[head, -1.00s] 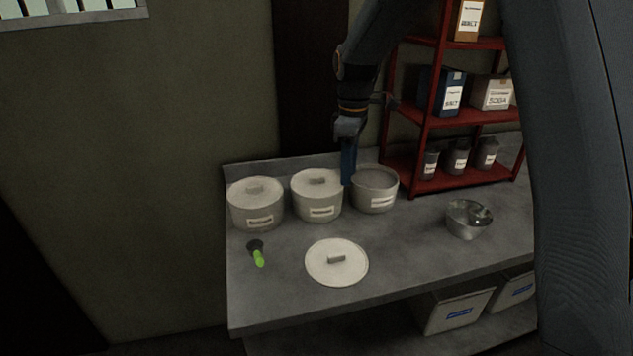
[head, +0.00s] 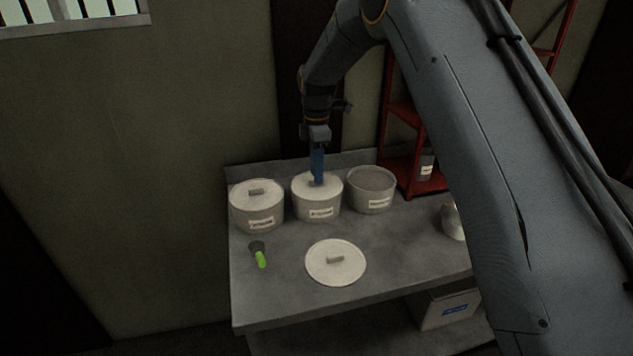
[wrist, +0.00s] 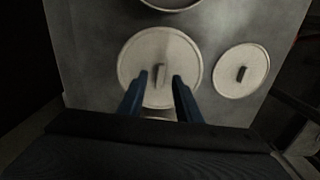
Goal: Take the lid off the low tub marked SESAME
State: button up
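Three low pale tubs stand in a row, and their labels are too small to read, so I cannot tell which is marked SESAME. The left tub (head: 257,211) and the middle tub (head: 318,206) have lids on; the right tub (head: 371,193) is open. My gripper (head: 318,183) points straight down at the middle tub's lid. In the wrist view my gripper (wrist: 161,80) is open, its blue fingers apart on either side of the handle (wrist: 160,75) of that round lid (wrist: 160,43). I cannot tell whether the fingers touch the lid.
A loose round lid (head: 336,262) lies on the grey table (head: 290,290) in front of the tubs. A red shelf (head: 408,170) stands at the right back.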

jog(key=shift+f, duration=0.8)
jog(key=shift+c, duration=0.4)
grip_shut()
jog(key=shift+r, duration=0.1)
